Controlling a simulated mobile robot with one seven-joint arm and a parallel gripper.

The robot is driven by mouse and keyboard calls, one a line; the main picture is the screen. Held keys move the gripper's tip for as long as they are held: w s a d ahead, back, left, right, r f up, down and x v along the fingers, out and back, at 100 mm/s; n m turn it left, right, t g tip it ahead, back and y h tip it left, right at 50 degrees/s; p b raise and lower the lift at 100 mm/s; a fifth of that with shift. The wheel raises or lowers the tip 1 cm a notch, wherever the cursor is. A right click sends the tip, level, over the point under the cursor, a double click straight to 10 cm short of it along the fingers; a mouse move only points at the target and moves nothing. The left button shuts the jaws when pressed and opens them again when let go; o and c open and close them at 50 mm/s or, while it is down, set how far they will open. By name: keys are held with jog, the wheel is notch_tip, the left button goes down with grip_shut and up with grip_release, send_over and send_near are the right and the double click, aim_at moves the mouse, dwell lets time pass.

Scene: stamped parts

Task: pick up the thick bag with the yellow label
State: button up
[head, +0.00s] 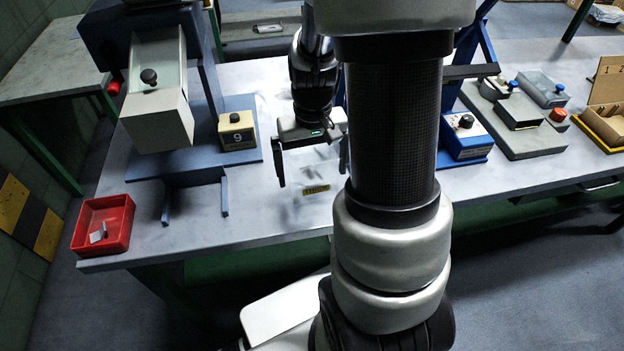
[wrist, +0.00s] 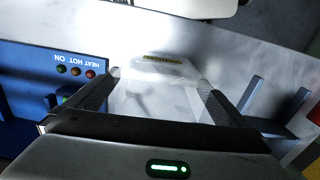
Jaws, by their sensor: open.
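A pale, see-through bag (wrist: 160,92) lies flat on the grey table, with a yellow label (wrist: 163,59) along its far edge in the wrist view. In the head view the yellow label (head: 316,189) shows in front of my gripper; the bag is faint there and partly hidden by my arm. My gripper (head: 312,172) is open above the bag. In the wrist view its two fingers (wrist: 163,88) stand on either side of the bag, with nothing held between them. I cannot tell whether the fingertips touch the table or the bag. The bag's thickness is hard to judge.
A blue machine with a grey chute (head: 155,115) and a box marked 9 (head: 237,131) stands left. A red tray (head: 104,224) with small pale pieces sits at the left front corner. A blue control box (head: 466,136) stands right. The table front between them is mostly clear.

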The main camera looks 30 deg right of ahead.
jog(key=shift+f, duration=0.95)
jog(key=shift+c, duration=0.3)
jog(key=c, duration=1.1)
jog(key=shift+o, duration=0.2)
jog(key=shift+r, duration=0.1)
